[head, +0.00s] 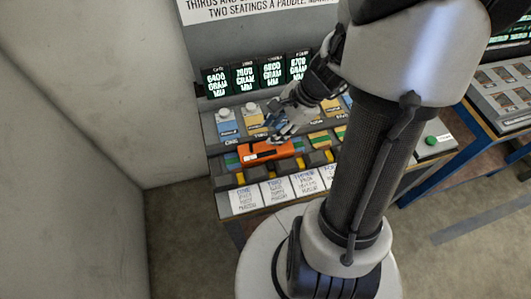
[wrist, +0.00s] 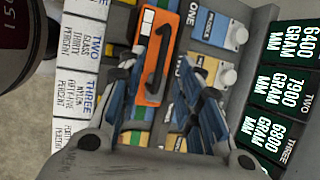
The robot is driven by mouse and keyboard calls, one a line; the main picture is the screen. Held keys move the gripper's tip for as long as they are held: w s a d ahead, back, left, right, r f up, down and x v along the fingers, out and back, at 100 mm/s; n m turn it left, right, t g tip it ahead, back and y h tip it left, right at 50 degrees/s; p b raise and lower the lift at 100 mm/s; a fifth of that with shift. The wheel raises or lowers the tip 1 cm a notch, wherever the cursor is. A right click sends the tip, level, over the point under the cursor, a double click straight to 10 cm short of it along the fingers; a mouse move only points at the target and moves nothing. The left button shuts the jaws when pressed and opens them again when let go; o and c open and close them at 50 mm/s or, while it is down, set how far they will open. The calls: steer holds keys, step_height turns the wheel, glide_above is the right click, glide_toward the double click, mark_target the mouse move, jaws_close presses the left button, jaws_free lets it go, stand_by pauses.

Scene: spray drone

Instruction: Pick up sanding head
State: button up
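An orange block with a black bar along it (head: 264,153) lies across the coloured strips at the left front of the bench panel. It also shows at the top middle of the wrist view (wrist: 150,30). No marking names it as a sanding head, and I see no other clear candidate. My gripper (head: 278,134) is just behind and above the block in the head view. In the wrist view, its fingers (wrist: 160,62) are spread, with the block's lower part between them. Nothing is held. Whether the fingers touch the block cannot be told.
White label cards (head: 276,191) line the panel's front edge. Blue and yellow plates with pale knobs (head: 254,108) stand behind the block, and dark lit displays (head: 244,78) behind those. A green button (head: 431,140) is at right. My arm hides the panel's right part. A wall stands at left.

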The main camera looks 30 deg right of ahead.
mark_target(267, 137)
steer(key=b+x, duration=0.3)
steer(key=x, duration=0.3)
steer(key=shift+w+f, duration=0.25)
steer(key=shift+f, duration=0.15)
steer(key=shift+r, duration=0.1)
steer(key=shift+c, duration=0.4)
jaws_close()
stand_by(0.4)
